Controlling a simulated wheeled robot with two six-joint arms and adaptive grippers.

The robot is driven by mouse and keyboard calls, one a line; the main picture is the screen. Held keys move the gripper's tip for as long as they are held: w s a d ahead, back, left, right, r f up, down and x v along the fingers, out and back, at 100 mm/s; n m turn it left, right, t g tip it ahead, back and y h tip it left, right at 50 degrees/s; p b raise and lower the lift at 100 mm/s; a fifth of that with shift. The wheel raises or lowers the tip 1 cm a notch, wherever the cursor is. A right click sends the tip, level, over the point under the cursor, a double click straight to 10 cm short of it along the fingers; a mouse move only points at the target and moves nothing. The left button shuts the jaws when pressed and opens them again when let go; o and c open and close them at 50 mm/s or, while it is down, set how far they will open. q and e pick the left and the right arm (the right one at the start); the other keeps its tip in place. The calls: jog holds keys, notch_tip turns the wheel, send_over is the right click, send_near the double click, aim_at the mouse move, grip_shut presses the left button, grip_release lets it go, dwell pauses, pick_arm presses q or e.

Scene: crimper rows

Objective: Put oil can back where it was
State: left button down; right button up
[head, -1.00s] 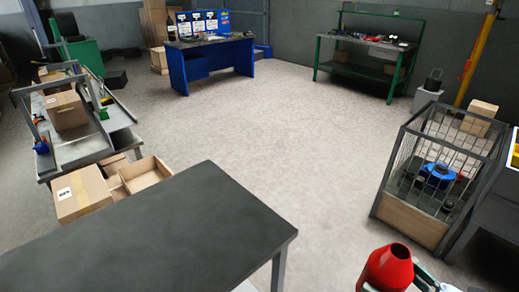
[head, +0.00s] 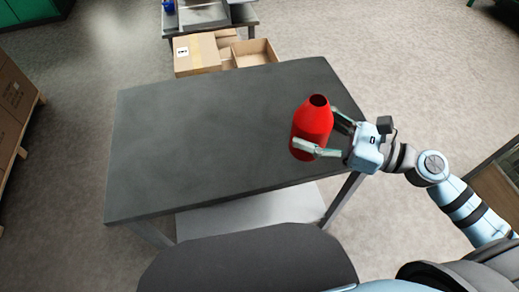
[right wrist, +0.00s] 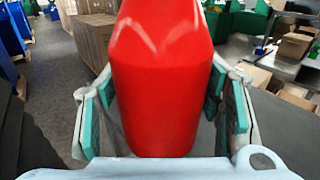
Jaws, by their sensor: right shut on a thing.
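The red oil can (head: 311,128) is upright with its dark open top up. In the head view it shows over the right part of the dark grey table (head: 190,140). I cannot tell whether its base touches the tabletop. My right gripper (head: 325,135) comes in from the right and is shut on the can, one finger on each side of it. In the right wrist view the can (right wrist: 162,85) fills the middle between the teal finger pads (right wrist: 165,112). My left gripper is not in view.
The rest of the tabletop is bare. Cardboard boxes (head: 197,54) stand just beyond its far edge, with a grey workbench (head: 215,15) behind them. Stacked brown boxes (head: 15,105) stand at the far left. Open floor lies to the right.

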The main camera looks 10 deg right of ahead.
jog(key=w+a+m+t+h+b, duration=0.1)
jog(key=w+a+b, duration=0.15)
jog(key=w, duration=0.45)
jog(key=w+a+m+t+h+b, duration=0.1)
jog(key=w+a+b, duration=0.15)
jog(key=w, duration=0.45)
jog(key=f+b, duration=0.2)
jog(key=f, duration=0.4)
jog(key=f+b, duration=0.3)
jog(key=f, duration=0.4)
jog(key=f+b, duration=0.2)
jog(key=f, duration=0.4)
jog(key=shift+d+f, duration=0.2)
jog(key=shift+d, duration=0.15)
jog(key=shift+s+f+b, duration=0.1)
jog(key=shift+b, duration=0.25)
jog(key=o, duration=1.4)
jog(key=shift+c, duration=0.2)
